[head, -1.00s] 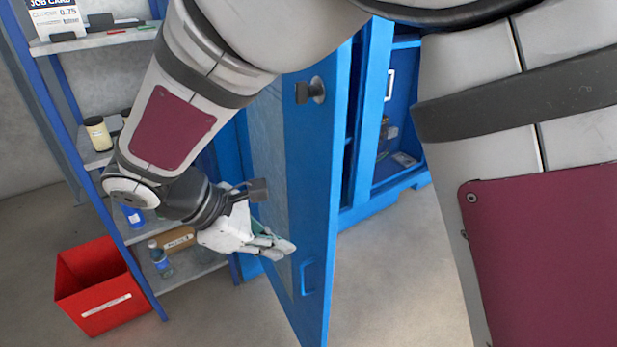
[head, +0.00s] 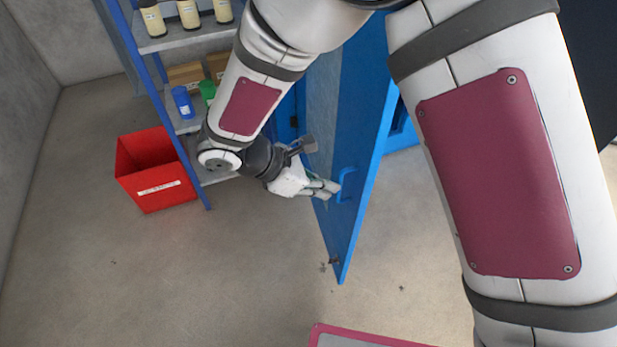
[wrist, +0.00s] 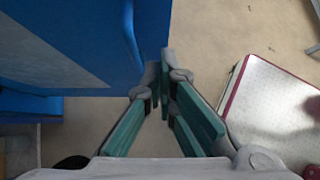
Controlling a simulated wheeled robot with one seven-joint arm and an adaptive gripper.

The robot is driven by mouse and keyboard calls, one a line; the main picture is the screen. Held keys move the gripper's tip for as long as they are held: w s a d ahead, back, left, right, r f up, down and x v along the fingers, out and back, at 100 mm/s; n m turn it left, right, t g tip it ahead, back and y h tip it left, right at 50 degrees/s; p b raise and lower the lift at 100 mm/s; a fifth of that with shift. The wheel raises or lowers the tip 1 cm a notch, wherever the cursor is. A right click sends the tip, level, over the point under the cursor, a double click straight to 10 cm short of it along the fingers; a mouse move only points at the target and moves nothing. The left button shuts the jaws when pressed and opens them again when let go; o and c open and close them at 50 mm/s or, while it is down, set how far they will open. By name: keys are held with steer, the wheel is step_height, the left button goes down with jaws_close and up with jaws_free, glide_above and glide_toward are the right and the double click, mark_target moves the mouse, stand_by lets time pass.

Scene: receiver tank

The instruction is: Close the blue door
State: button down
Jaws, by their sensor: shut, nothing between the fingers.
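The blue door (head: 357,222) stands open, swung out from the blue cabinet, with its edge toward the camera in the head view. A blue pull handle (head: 346,184) sits on its face near the free edge. My gripper (head: 333,189) is shut and empty, beside the door's face close to the handle; whether it touches cannot be told. In the wrist view my gripper (wrist: 164,85) has its green-padded fingers together, with the door (wrist: 75,40) at the upper left and a gap of floor showing at the fingertips. Much of the cabinet is hidden behind my arm and the door.
A shelf rack (head: 187,38) with jars and bottles stands left of the door. A red bin (head: 150,172) is on the floor beside it. The floor (head: 230,275) in front is clear. A part of a pale, maroon-edged platform shows at the bottom.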

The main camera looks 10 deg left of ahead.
mark_target(360, 191)
steer(key=shift+w+d+f, duration=0.15)
steer(key=shift+w+d, duration=0.2)
steer(key=shift+d, duration=0.35)
steer(key=shift+w+d+f, duration=0.1)
steer(key=shift+w+d, duration=0.3)
steer(key=shift+d, duration=0.3)
steer(key=shift+w+d+f, duration=0.15)
steer(key=shift+w+d, duration=0.2)
steer(key=shift+d, duration=0.35)
